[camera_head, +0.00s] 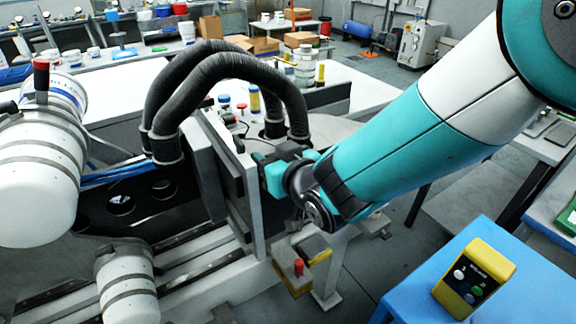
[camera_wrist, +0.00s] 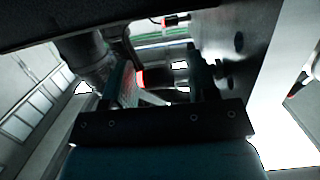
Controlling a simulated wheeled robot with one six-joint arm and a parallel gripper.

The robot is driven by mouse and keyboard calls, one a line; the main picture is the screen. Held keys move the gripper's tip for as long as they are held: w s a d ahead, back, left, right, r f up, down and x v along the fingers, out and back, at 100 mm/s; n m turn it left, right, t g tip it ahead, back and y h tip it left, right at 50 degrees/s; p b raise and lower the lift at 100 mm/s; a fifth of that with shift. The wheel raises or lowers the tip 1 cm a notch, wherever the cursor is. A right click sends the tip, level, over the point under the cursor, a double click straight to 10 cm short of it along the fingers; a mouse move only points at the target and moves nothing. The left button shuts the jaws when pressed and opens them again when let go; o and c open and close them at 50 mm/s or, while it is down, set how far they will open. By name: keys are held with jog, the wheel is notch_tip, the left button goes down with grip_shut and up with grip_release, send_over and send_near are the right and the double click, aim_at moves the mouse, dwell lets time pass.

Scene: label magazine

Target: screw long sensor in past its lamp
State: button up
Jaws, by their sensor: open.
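My gripper (camera_wrist: 160,88) is open in the wrist view, one finger on each side of a dark cylindrical part (camera_wrist: 165,76). A red glow (camera_wrist: 140,78) shows at that part's left end. I cannot tell whether it is the long sensor or whether a finger touches it. A second small dark part with a red tip (camera_wrist: 178,20) shows farther up. In the head view my gripper (camera_head: 268,168) is at the right face of the upright grey plate (camera_head: 240,190); my wrist hides most of it, and no sensor can be made out there.
Two black hoses (camera_head: 215,75) arch over the plate. White cylinders (camera_head: 40,170) stand left. Below my wrist is a yellow block with a red knob (camera_head: 298,266). A yellow control box (camera_head: 472,278) lies on the blue table (camera_head: 530,290). Floor between is clear.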

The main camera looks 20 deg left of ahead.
jog(key=b+v, duration=0.6)
jog(key=v, duration=1.1)
jog(key=w+d+f+m+g+h, duration=0.25)
jog(key=d+m+h, duration=0.2)
jog(key=d, duration=0.55)
jog(key=s+d+r+n+g+h, duration=0.1)
jog(key=s+d+g+h, duration=0.2)
jog(key=s+d+g, duration=0.4)
jog(key=s+d, duration=0.2)
jog(key=s, duration=0.2)
jog(key=shift+s+d+r+n+g, duration=0.25)
jog(key=shift+s+r+n+g, duration=0.1)
jog(key=shift+f, duration=0.1)
